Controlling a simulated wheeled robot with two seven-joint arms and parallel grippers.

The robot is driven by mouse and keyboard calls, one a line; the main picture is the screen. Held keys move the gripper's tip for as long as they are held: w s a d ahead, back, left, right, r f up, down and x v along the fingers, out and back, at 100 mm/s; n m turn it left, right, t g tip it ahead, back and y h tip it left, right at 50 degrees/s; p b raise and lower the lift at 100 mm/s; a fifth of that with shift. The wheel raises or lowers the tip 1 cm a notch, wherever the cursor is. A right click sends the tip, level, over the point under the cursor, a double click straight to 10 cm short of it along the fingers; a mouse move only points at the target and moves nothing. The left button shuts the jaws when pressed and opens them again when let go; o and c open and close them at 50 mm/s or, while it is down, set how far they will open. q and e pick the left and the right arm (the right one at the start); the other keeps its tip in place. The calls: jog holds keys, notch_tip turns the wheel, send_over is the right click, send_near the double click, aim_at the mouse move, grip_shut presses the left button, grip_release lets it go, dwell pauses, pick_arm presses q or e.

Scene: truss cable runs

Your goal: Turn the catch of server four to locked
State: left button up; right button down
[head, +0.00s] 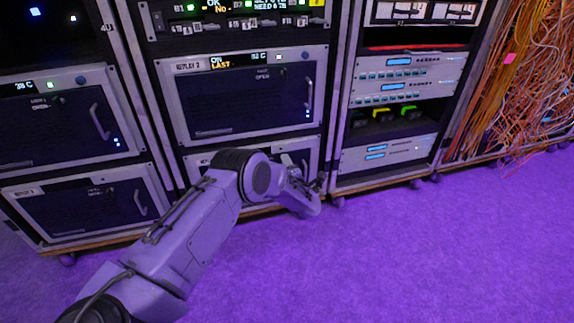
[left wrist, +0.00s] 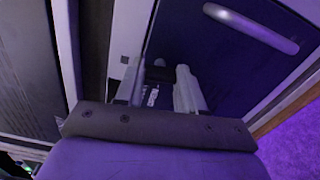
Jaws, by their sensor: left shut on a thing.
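My left gripper (head: 318,184) is at the right edge of the lower server (head: 200,160) in the middle rack. My own arm covers most of that server's front. In the left wrist view the two pale fingers (left wrist: 160,86) are shut on a small dark catch (left wrist: 159,73) near the edge of a dark blue server door. A small white label shows between the fingers below it; its print is too small to read. Whether the catch stands at locked or unlocked cannot be told. My right gripper is not in view.
A silver handle (left wrist: 250,27) stands out from the door near the fingers. Above is another server (head: 245,95) with its own handle (head: 309,93). The right rack (head: 395,160) stands close beside my gripper. Orange cables (head: 525,90) hang at far right. The purple floor (head: 430,250) is clear.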

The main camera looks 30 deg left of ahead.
pick_arm(q)
jog(key=shift+m, duration=0.6)
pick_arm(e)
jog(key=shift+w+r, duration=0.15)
pick_arm(q)
jog(key=shift+m, duration=0.3)
jog(key=o, duration=1)
jog(key=shift+o, duration=0.2)
jog(key=p+v, duration=0.4)
jog(key=v, duration=0.6)
jog(key=shift+s+d, duration=0.15)
jog(key=shift+s, duration=0.1)
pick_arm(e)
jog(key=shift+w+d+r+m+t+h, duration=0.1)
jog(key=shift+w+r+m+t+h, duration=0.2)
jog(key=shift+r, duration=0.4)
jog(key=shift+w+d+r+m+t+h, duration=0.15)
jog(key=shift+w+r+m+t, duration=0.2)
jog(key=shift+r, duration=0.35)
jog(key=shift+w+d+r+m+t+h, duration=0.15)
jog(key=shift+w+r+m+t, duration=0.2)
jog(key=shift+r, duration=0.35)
